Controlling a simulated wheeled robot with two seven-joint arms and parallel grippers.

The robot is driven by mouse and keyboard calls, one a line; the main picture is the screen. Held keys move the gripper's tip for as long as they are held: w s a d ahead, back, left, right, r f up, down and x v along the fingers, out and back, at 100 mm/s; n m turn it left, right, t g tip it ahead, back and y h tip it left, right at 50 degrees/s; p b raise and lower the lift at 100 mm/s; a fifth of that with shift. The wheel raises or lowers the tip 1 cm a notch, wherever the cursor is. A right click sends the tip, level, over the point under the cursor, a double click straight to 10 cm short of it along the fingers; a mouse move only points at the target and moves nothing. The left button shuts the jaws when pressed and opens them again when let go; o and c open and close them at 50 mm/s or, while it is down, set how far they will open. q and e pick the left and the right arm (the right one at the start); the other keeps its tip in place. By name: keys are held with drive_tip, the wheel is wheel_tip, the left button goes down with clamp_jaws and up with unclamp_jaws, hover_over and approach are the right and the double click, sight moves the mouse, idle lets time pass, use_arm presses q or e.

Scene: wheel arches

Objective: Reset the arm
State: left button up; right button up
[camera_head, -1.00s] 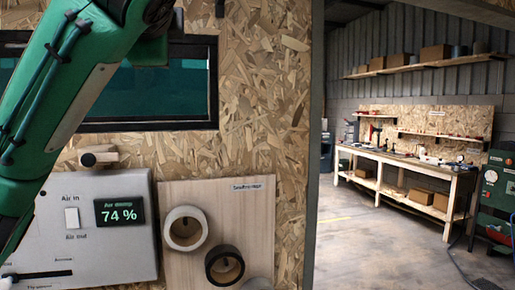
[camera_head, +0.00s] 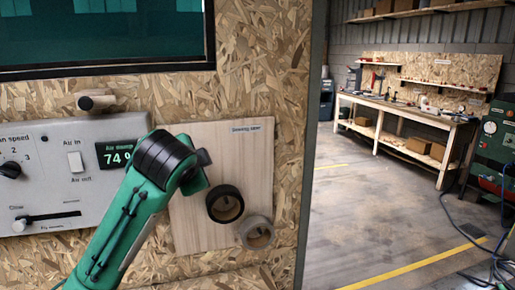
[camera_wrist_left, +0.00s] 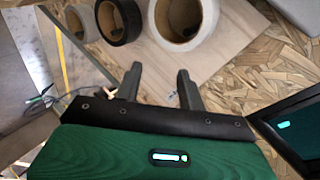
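My left arm (camera_head: 140,205) comes in from the bottom left in the head view. It ends in front of the wall panel, between the control box and the dark tape roll. The fingers point towards several tape rolls, including a white roll (camera_wrist_left: 155,22) and a dark roll (camera_wrist_left: 102,24). I cannot tell how near they are. My right gripper is in neither view.
A grey control box (camera_head: 45,205) with a display and switches is on the chipboard wall. Tape rolls (camera_head: 225,218) sit on a wooden board (camera_head: 245,150) at its right. A window (camera_head: 100,40) is above. Open floor (camera_head: 365,220) and a workbench (camera_head: 405,115) lie to the right.

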use_arm(q)
drive_tip(key=s+a+f+n+g, duration=0.15)
drive_tip(key=s+f, duration=0.25)
drive_tip(key=f, duration=0.6)
drive_tip(key=s+f+n+g+h, duration=0.15)
drive_tip(key=s+f, duration=0.25)
drive_tip(key=f, duration=0.6)
drive_tip(key=s+a+f+n+g+y, duration=0.1)
drive_tip(key=s+f+n, duration=0.15)
drive_tip(key=f, duration=0.75)
drive_tip(key=s+a+f+n+g, duration=0.3)
drive_tip(key=s+f, duration=0.5)
drive_tip(key=s, duration=0.6)
drive_tip(key=s+a+f+n+g, duration=0.2)
drive_tip(key=s+a+f+n, duration=0.15)
drive_tip(key=s+f, duration=0.7)
drive_tip(key=s+f+m+g, duration=0.1)
drive_tip(key=s+f, duration=0.2)
drive_tip(key=f, duration=2.7)
drive_tip(key=s+a+f, duration=0.2)
drive_tip(key=s+f, duration=0.7)
drive_tip(key=s+a+f+g, duration=0.1)
drive_tip(key=s+a+f, duration=0.1)
drive_tip(key=s+f, duration=0.7)
drive_tip(key=shift+s+f, duration=0.25)
drive_tip(key=shift+s, duration=0.3)
drive_tip(key=shift+d, duration=0.1)
